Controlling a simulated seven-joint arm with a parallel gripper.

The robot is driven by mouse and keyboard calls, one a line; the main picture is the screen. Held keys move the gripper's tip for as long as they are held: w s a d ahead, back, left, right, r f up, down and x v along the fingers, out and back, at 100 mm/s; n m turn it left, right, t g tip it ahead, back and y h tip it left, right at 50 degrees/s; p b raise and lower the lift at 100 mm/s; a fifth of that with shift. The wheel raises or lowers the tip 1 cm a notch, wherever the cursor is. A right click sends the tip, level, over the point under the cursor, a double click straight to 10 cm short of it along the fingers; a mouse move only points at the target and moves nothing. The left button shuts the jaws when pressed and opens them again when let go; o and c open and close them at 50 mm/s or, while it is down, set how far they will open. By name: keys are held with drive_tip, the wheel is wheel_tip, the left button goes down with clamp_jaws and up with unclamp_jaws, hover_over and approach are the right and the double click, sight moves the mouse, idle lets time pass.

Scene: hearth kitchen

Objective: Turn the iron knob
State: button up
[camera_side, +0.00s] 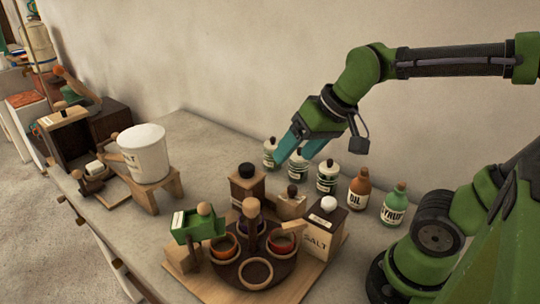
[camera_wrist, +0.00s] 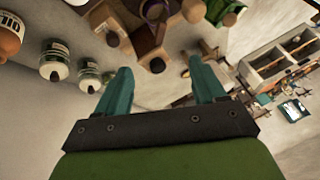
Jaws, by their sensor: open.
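No knob is plainly marked as the iron one, and I cannot tell which it is. A dark knob (camera_side: 246,170) tops a dark-lidded wooden canister (camera_side: 246,190). A smaller dark knob (camera_side: 292,190) tops a low wooden box (camera_side: 290,208).
A dark round carousel (camera_side: 287,272) with bowls and a salt box (camera_side: 323,230) stand in front. A white bucket (camera_side: 143,153) stands left on a stool.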

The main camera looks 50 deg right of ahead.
sight(247, 166)
drive_tip(key=shift+w+d+r+n+g+h, duration=0.55)
drive_tip(key=shift+w+r+n+g, duration=0.85)
drive_tip(key=shift+w+n, duration=1.9)
drive_tip(key=shift+w+d+r+n+g+h, duration=0.5)
drive_tip(key=shift+w+r+n+g, duration=0.95)
drive_tip(key=shift+w, duration=3.2)
drive_tip(key=shift+n, duration=0.45)
wheel_tip(247, 166, down, 17)
drive_tip(key=shift+d+r, duration=0.1)
drive_tip(key=shift+r, duration=0.05)
drive_tip(key=c, duration=1.1)
drive_tip(key=shift+o, duration=0.2)
